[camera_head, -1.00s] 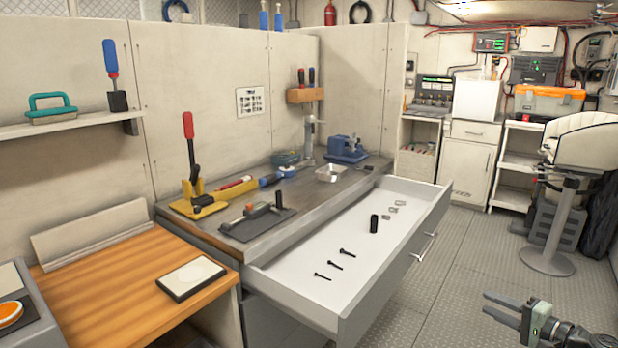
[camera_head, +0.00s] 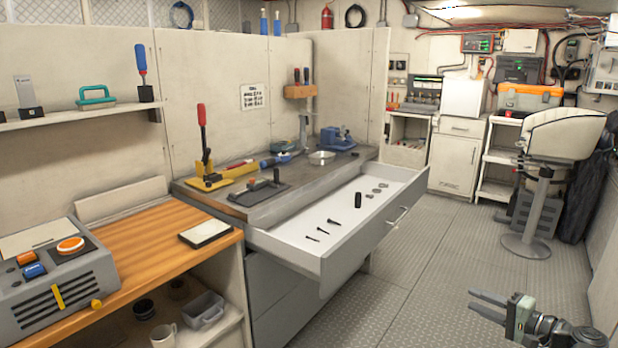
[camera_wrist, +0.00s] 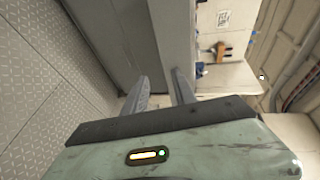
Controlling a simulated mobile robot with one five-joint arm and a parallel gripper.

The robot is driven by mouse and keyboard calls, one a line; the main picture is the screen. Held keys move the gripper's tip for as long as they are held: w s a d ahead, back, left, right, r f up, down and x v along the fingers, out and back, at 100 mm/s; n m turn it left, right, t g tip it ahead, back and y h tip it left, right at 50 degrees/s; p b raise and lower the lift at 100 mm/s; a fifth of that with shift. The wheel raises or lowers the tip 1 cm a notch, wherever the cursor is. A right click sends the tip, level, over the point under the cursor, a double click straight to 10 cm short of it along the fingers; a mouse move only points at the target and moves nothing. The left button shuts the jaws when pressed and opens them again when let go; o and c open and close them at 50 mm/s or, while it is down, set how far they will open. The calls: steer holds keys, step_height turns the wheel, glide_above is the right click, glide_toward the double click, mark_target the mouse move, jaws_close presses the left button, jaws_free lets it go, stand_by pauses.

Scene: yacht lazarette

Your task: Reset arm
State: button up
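My gripper (camera_head: 488,306) is at the lower right of the head view, out over the metal floor and apart from the open drawer (camera_head: 300,262). Its two fingers stand apart with nothing between them. The wrist view also shows the gripper (camera_wrist: 160,92) with its fingers spread and empty. The rest of my arm runs off to the lower right of the head view.
The pulled-out drawer, holding several bolts and a black cylinder (camera_head: 358,200), juts over the floor (camera_head: 420,260). A wooden bench (camera_head: 150,255) with a grey control box (camera_head: 60,305) is at left. A pedestal seat (camera_head: 560,135) stands at right.

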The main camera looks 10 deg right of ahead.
steer(key=w+a+f+n+g+y, duration=0.1)
steer(key=w+a+f+n+g, duration=0.15)
steer(key=a, duration=0.75)
steer(key=w+a+f+n+g+y, duration=0.15)
steer(key=w+a, duration=0.25)
steer(key=a, duration=0.6)
steer(key=w+a+f+n+g+y, duration=0.1)
steer(key=w+a+n+g+y, duration=0.15)
steer(key=a, duration=0.75)
steer(key=s+a+f+n+g+h, duration=0.2)
steer(key=a+f+g+h, duration=0.1)
steer(key=a+f, duration=0.3)
steer(key=s+a+f+n+g+h, duration=0.2)
steer(key=s+a+f+g, duration=0.15)
steer(key=a, duration=0.45)
steer(key=s+d+f+n+g+h, duration=0.1)
steer(key=s+d+f+n+h, duration=0.1)
steer(key=d+f+h, duration=0.4)
step_height(320, 180, up, 27)
steer(key=d+h+p, duration=0.1)
steer(key=d+p, duration=0.1)
steer(key=p, duration=2.4)
steer(key=shift+s+d+m, duration=0.15)
steer(key=shift+s+m, duration=0.15)
steer(key=shift+m, duration=0.05)
